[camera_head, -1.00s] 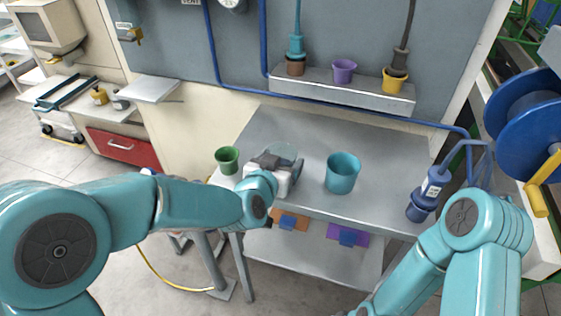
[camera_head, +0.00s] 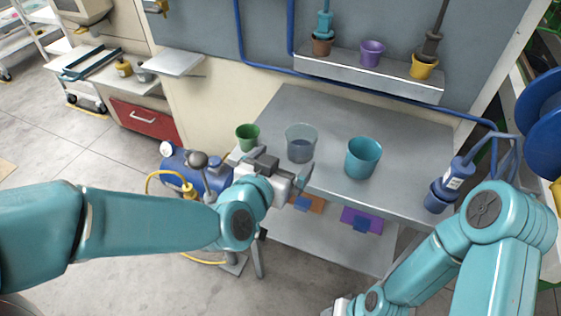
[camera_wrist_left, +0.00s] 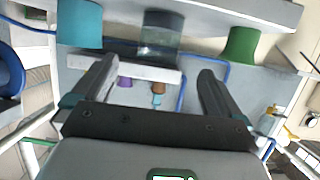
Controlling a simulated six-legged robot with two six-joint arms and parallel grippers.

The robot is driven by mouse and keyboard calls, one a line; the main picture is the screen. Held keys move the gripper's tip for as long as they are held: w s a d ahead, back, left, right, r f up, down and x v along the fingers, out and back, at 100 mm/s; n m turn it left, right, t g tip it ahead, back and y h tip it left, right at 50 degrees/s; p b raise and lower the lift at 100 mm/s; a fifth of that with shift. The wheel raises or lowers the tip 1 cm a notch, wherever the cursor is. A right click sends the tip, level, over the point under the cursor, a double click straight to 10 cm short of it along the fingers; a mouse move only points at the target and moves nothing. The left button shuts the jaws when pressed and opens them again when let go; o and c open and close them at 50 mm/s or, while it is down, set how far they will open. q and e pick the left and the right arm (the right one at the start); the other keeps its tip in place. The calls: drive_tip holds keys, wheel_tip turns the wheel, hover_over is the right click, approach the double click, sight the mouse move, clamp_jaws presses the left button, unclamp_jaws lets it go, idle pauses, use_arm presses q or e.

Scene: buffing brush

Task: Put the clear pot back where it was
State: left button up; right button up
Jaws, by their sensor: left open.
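The clear pot (camera_head: 300,145) stands upright on the grey table (camera_head: 400,130), between the small green pot (camera_head: 248,137) and the teal pot (camera_head: 362,158). My left gripper (camera_head: 282,168) is open and empty at the table's front edge, in front of the clear pot and apart from it. In the left wrist view, the clear pot (camera_wrist_left: 160,38) shows beyond and between the two spread fingers (camera_wrist_left: 152,85), with the teal pot (camera_wrist_left: 80,25) and the green pot (camera_wrist_left: 240,45) to either side. Only the grey end of my right arm (camera_head: 342,306) shows; its fingers are out of frame.
A wall shelf (camera_head: 370,78) holds brown, purple and yellow pots, with brushes in two of them. A blue pot (camera_head: 438,196) with a blue bottle-like item stands at the table's right. Orange and purple items (camera_head: 362,219) lie below the table's front edge.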

use_arm(q)
drive_tip(key=s+a+f+n+g+y, duration=0.1)
drive_tip(key=s+a+f+g, duration=0.1)
drive_tip(key=f, duration=0.6)
drive_tip(key=s+a+f+n+g, duration=0.1)
drive_tip(key=s+a+f+g, duration=0.15)
drive_tip(key=f, duration=0.55)
drive_tip(key=s+a+f+n+g+y, duration=0.1)
drive_tip(key=s+a+f+g, duration=0.15)
drive_tip(key=f, duration=0.65)
drive_tip(key=s+a+f+n+g+h, duration=0.1)
drive_tip(key=s+a+f+n+g, duration=0.15)
drive_tip(key=s+f+g, duration=0.65)
drive_tip(key=s+r+t+p, duration=0.1)
drive_tip(key=s+p, duration=0.1)
drive_tip(key=s+d+r+t+p, duration=0.1)
drive_tip(key=r+t+p, duration=0.1)
drive_tip(key=p, duration=0.1)
drive_tip(key=shift+s+n, duration=0.25)
drive_tip(key=shift+s, duration=0.15)
drive_tip(key=shift+s, duration=0.1)
